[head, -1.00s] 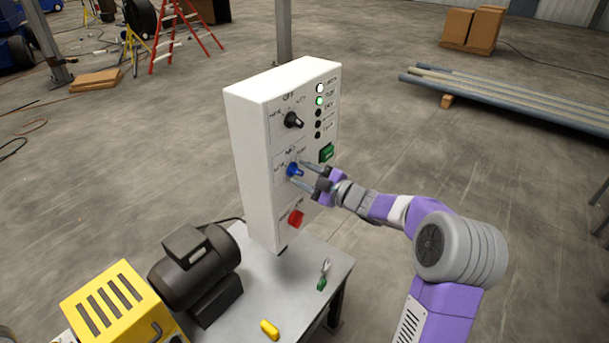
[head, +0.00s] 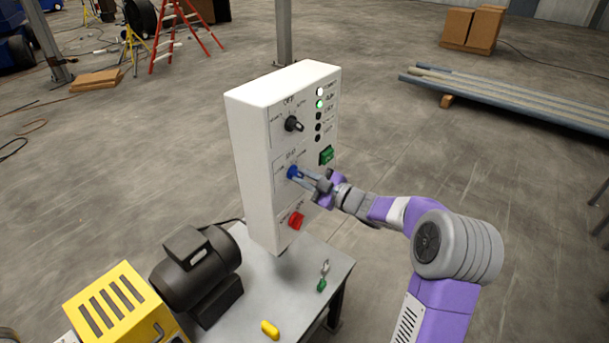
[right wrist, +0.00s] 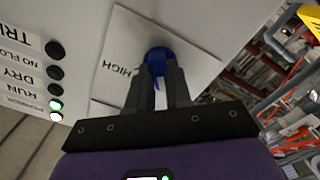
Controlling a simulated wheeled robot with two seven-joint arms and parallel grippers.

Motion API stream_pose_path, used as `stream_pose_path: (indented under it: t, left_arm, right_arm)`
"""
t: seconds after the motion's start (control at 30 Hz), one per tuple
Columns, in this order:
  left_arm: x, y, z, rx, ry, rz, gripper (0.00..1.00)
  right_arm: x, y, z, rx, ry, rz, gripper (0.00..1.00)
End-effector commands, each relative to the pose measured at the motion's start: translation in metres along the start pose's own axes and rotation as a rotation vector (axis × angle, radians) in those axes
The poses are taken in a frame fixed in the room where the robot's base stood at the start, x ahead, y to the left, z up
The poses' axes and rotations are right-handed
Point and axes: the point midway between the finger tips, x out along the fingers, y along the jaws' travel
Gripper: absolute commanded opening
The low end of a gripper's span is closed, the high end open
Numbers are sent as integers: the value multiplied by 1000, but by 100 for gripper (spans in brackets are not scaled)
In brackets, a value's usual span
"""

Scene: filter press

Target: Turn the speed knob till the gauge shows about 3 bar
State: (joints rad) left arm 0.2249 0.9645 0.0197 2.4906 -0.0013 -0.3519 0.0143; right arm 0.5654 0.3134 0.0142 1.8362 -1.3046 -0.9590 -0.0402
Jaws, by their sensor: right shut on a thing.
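The blue speed knob (head: 292,172) sits in the middle of the white control panel's front face. My right gripper (head: 301,174) is shut on the knob, reaching it from the right. In the right wrist view the two dark fingers (right wrist: 158,88) close on the blue knob (right wrist: 157,56), with a plate marked HIGH beside it. The fingers hide part of the knob and its pointer. No pressure gauge can be made out in these views. My left gripper is not in view.
Close around the knob on the panel (head: 250,150) are a black selector (head: 293,123) above, a red switch (head: 296,220) below and a green switch (head: 326,155) at right. Two lamps are lit. A dark motor (head: 196,270) and yellow box (head: 118,308) stand at lower left.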

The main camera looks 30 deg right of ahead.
Motion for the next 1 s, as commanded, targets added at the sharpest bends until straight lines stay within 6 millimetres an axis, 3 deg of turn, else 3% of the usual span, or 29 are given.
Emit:
stream_pose_path:
  t: [0.5, 1.0]
  left_arm:
    - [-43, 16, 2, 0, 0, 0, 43]
    - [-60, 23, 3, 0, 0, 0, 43]
  right_arm:
    - [0, 1, -2, 423, -2, -2, 0]
    - [0, 0, 0, 651, -1, 0, 0]
